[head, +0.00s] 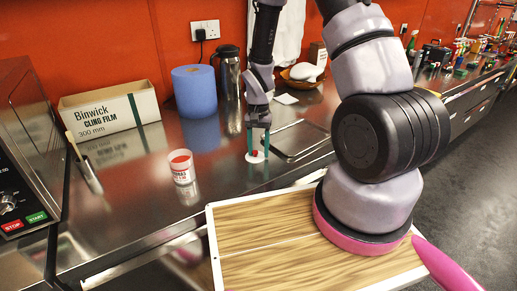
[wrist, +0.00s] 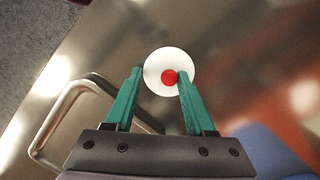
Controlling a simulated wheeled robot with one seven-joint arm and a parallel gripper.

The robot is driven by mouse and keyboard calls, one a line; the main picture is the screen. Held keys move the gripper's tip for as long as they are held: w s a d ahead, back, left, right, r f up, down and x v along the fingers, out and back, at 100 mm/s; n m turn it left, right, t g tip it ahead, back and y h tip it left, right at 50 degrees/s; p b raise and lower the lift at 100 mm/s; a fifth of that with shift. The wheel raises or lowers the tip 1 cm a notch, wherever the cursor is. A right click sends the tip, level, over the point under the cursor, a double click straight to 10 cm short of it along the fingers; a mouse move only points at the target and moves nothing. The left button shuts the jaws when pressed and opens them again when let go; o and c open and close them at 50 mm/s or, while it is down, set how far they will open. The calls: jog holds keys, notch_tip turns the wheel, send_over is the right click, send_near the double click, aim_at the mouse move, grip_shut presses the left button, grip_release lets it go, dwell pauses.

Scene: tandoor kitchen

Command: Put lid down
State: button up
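The lid (head: 255,158) is a small white disc with a red knob, at or just above the steel counter in the head view. In the wrist view the lid (wrist: 157,62) lies flat-on beyond the fingertips, its red knob between them and close to the right finger. My gripper (head: 257,150) is over the lid with its green fingers spread. The wrist view shows the gripper (wrist: 158,75) with a clear gap between the left finger and the knob. Whether the lid's underside touches the counter is hard to tell.
A white tub with red on top (head: 182,168) stands left of the lid. Behind are a cling film box (head: 110,112), blue roll (head: 194,91) and flask (head: 229,72). Bare counter (head: 225,170) lies between tub and lid.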

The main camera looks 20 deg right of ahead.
jog(key=shift+r, duration=0.1)
jog(key=s+d+r+t, duration=0.1)
jog(key=d+r+t, duration=0.1)
jog(key=r, duration=1.3)
jog(key=s+d+r+t, duration=0.1)
jog(key=r+t, duration=0.1)
jog(key=r, duration=1.3)
jog(key=s+d+r+t, duration=0.1)
jog(key=s+r+t, duration=0.1)
jog(key=s+r, duration=0.4)
jog(key=s+d+r+n+t+y, duration=0.1)
jog(key=s+r+t, duration=0.2)
jog(key=s+r, duration=0.3)
jog(key=shift+s+d+y, duration=0.3)
jog(key=shift+s+d, duration=0.05)
jog(key=shift+s, duration=0.2)
